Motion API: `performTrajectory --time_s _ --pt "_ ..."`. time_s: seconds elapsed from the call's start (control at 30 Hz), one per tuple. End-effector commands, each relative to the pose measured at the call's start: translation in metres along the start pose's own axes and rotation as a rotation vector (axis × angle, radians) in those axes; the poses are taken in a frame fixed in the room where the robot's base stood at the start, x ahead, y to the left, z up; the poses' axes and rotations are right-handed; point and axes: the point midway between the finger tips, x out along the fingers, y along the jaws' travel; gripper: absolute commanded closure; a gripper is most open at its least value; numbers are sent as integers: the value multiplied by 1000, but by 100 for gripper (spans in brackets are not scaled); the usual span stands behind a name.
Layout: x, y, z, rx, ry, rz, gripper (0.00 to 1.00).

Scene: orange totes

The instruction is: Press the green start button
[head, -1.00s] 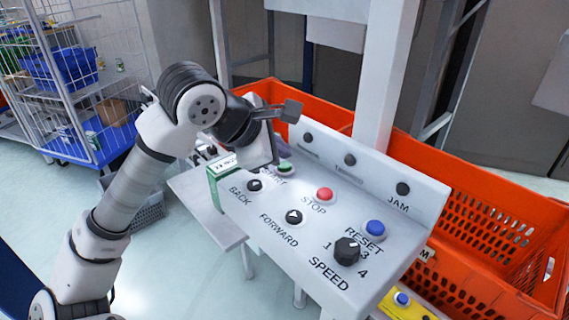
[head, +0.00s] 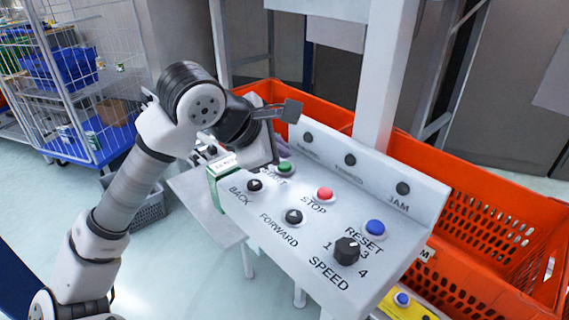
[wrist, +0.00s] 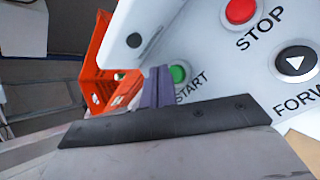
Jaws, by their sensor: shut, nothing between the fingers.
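The green start button (head: 285,167) sits at the upper left of the white control panel (head: 330,215), with its label partly covered by my wrist in the head view. In the wrist view the green button (wrist: 178,73) shows just right of my gripper's fingers (wrist: 157,84). The fingers are together and empty, close beside the button. I cannot tell whether they touch it. In the head view my gripper (head: 281,150) is mostly hidden behind my wrist, above the panel's upper left part.
The red stop button (head: 325,194), black forward button (head: 293,217), back button (head: 254,186), blue reset button (head: 375,228) and speed knob (head: 347,250) share the panel. Orange totes (head: 480,215) stand behind it. A green-and-white box (head: 217,188) is at its left edge.

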Motion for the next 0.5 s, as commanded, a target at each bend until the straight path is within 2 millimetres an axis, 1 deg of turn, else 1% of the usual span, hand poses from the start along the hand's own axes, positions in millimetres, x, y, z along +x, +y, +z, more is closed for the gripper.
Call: performTrajectory --time_s 0.27,0.5 --pt "6 -4 -5 -1 0 0 100" --pt "6 -4 -4 -1 -1 0 100"
